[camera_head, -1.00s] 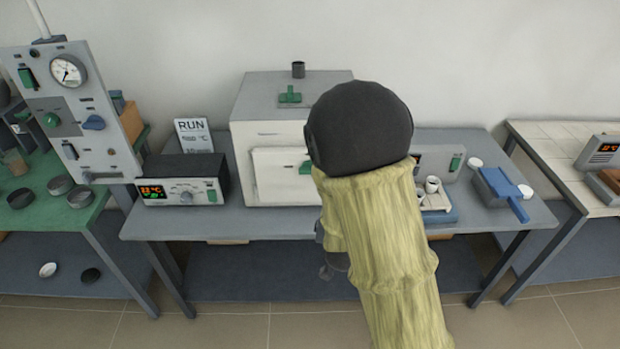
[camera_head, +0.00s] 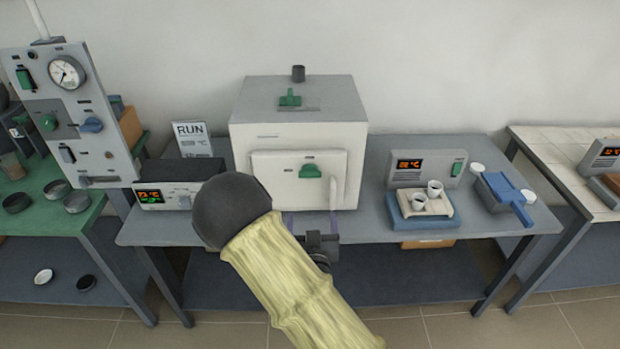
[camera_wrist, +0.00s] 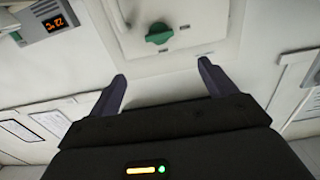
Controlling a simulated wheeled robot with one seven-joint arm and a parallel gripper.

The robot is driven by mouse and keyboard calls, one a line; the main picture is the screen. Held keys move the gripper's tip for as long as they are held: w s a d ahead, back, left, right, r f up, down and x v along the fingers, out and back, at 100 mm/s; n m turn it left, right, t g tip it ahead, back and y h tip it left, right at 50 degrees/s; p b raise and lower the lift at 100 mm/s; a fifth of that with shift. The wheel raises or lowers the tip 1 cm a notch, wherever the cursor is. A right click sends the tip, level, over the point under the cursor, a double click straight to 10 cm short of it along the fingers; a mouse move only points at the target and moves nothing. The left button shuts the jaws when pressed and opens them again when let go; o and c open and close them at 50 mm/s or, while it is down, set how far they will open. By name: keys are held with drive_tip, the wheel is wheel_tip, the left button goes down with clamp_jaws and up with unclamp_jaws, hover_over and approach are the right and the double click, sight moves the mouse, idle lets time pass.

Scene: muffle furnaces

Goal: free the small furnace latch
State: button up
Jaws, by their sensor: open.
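The small furnace (camera_head: 298,140) is a white box with a grey top on the middle of the table. Its door (camera_head: 279,172) looks closed and carries a green latch (camera_head: 311,171) on its front. In the wrist view the green latch (camera_wrist: 159,33) lies beyond the fingertips, near the top middle. My gripper (camera_wrist: 162,70) is open with its two dark fingers apart and nothing between them. In the head view my gripper (camera_head: 308,222) is low in front of the furnace, below the latch and apart from it, partly hidden by my arm.
A controller with an orange display (camera_head: 165,192) stands left of the furnace, partly behind my arm. To the right are a display unit (camera_head: 425,169), a blue tray (camera_head: 424,222) with white cups and a blue-handled pan (camera_head: 503,194). A green knob (camera_head: 290,98) sits on the furnace top.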

sight(310, 176)
drive_tip(key=w+p, duration=0.4)
drive_tip(key=w, duration=1.3)
drive_tip(key=shift+w, duration=0.15)
drive_tip(key=c, duration=1)
